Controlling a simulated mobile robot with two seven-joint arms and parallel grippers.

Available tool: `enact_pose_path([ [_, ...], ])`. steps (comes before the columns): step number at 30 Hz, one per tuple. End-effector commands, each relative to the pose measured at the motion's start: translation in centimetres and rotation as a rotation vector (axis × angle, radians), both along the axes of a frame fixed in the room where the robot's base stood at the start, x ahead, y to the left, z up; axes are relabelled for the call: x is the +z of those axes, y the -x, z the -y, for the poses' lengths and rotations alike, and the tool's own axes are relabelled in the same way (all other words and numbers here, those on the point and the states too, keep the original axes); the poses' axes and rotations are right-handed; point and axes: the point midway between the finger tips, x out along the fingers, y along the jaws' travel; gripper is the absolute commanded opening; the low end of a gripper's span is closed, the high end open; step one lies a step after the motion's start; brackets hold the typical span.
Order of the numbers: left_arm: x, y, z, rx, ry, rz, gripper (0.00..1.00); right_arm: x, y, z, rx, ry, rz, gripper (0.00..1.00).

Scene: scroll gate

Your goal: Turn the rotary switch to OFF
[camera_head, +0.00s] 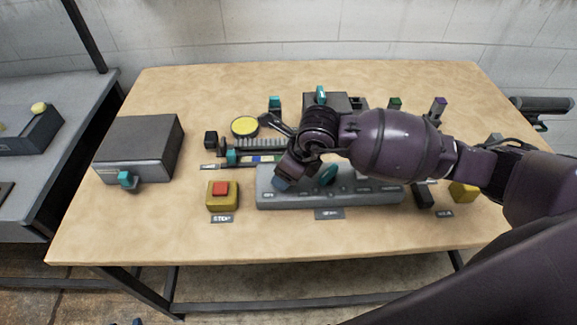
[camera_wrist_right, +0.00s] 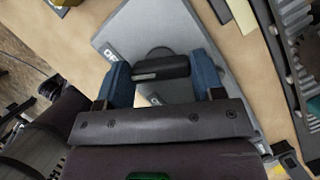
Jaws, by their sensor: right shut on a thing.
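The rotary switch has a black bar knob (camera_wrist_right: 160,68) on a round dark base, seen in the right wrist view. In the head view my right gripper (camera_head: 281,182) is at the left part of the long grey panel (camera_head: 300,203) and hides the knob there. My left gripper is out of view.
A teal handle (camera_head: 328,174) stands on the panel close to my right gripper. A yellow box with a red button (camera_head: 221,189) sits left of the panel. A grey box (camera_head: 140,145) stands at the table's left. Several small switches lie behind the panel. The front table edge is clear.

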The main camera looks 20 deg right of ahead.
Motion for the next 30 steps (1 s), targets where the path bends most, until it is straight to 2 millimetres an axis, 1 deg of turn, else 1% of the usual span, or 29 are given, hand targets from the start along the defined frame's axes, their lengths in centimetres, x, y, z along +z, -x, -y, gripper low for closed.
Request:
enact_pose_path([
  [1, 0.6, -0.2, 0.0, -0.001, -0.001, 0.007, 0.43, 0.3, 0.0, 0.0, -0.037, 0.000, 0.001, 0.38],
  [3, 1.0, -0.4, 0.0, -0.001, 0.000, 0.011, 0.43, 0.3, 0.0, 0.0, -0.088, 0.000, 0.001, 0.38],
  [12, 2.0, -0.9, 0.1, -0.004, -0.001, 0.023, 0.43, 0.1, 0.0, 0.0, -0.236, 0.000, 0.000, 0.38],
  [19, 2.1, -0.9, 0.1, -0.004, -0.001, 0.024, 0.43, 0.1, 0.0, 0.0, -0.281, 0.001, 0.000, 0.38],
  [30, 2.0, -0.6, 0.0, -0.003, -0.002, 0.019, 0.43, 0.0, 0.0, 0.0, -0.287, 0.001, 0.000, 0.38],
])
